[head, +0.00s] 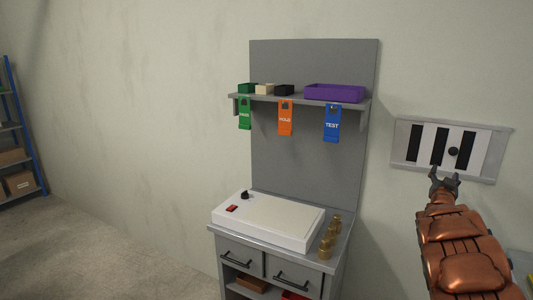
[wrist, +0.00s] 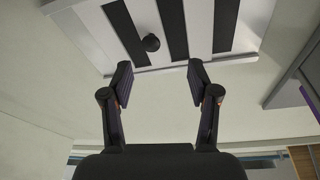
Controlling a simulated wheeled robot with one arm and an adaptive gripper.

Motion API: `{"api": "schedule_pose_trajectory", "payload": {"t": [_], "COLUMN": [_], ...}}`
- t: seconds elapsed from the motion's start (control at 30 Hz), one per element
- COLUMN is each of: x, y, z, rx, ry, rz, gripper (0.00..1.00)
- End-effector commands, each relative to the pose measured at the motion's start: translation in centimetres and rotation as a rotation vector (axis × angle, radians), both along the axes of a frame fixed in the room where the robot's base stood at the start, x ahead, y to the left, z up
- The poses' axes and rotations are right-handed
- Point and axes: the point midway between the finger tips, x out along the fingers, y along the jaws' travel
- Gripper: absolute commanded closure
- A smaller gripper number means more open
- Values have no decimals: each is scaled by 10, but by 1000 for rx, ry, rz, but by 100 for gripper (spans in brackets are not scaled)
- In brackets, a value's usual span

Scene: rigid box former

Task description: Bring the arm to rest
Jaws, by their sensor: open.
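My gripper (head: 444,182) is at the right of the head view, at the end of my copper-coloured arm. In the wrist view my gripper (wrist: 160,82) has its two dark fingers spread apart, with nothing between them. Just beyond the fingertips is a wall panel (head: 403,152), white with black vertical stripes and a round black knob (head: 453,151). The panel (wrist: 206,25) and knob (wrist: 151,42) also show in the wrist view, apart from the fingers.
A grey workstation has a white box (head: 270,220) with a red switch, and several brass pieces (head: 325,250) beside it. Its shelf (head: 300,98) holds small blocks and a purple tray (head: 334,93); green, orange and blue tags hang below. Bare wall lies between workstation and panel.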

Motion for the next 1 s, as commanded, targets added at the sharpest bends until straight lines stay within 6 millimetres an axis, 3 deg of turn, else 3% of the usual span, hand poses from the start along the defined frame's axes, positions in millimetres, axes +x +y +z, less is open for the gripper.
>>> {"api": "schedule_pose_trajectory", "payload": {"t": [0.17,0.47,0.77,1.0], "x": [-5,-47,-121,-204], "y": [40,118,215,301], "z": [-2,-24,-56,-85], "rx": [66,201,340,434], "ry": [184,492,801,1067], "rz": [3,24,97,198], "gripper": [40,40,40,40]}}
